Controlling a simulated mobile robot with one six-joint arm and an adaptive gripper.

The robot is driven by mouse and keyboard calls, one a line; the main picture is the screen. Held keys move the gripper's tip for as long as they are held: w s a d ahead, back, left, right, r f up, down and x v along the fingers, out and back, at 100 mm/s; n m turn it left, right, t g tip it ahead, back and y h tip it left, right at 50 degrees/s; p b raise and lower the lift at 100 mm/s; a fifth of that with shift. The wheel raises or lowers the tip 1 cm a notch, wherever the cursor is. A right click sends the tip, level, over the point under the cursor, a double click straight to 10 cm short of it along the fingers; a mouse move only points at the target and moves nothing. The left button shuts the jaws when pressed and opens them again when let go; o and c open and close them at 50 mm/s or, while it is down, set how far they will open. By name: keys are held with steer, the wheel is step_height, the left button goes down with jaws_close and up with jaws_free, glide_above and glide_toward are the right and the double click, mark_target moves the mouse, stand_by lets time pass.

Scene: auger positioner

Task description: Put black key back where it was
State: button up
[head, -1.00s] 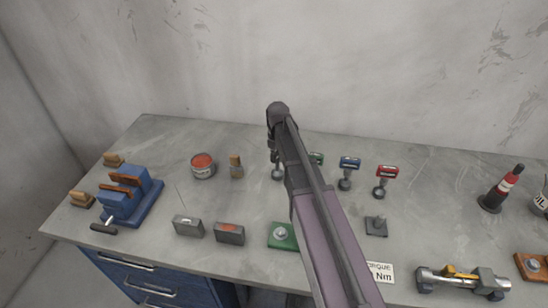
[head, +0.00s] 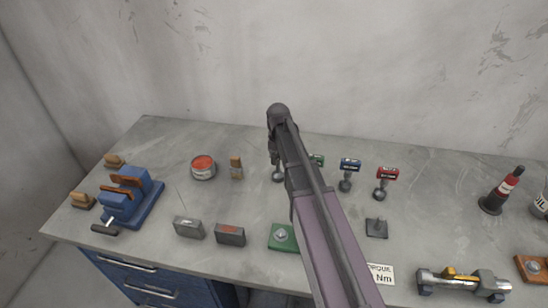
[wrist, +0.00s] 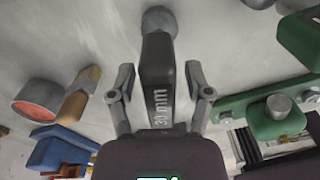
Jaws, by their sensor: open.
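The black key (wrist: 157,75), marked "30 mm", is between the two fingers of my gripper (wrist: 160,92) in the wrist view. The fingers are spread, one on each side of its dark handle, with gaps showing. Its round grey foot (wrist: 159,20) points to the top of that view. In the head view the foot (head: 278,176) shows below my gripper (head: 274,158), at bench level as far as I can tell, in line with the other keys. My arm hides most of the black key there.
A green key (head: 317,160), partly behind my arm, a blue key (head: 349,166) and a red key (head: 387,175) stand to the right. A brush (head: 236,167) and a red tin (head: 203,166) are to the left. A green block (head: 283,239) lies nearer the bench's front.

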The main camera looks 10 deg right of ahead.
steer(key=shift+r+p, duration=5.75)
steer(key=shift+r, duration=0.2)
steer(key=s+a+m, duration=0.1)
steer(key=s+m, duration=2)
steer(key=m, duration=0.6)
steer(key=shift+s+a, duration=0.15)
steer(key=shift+s, duration=0.15)
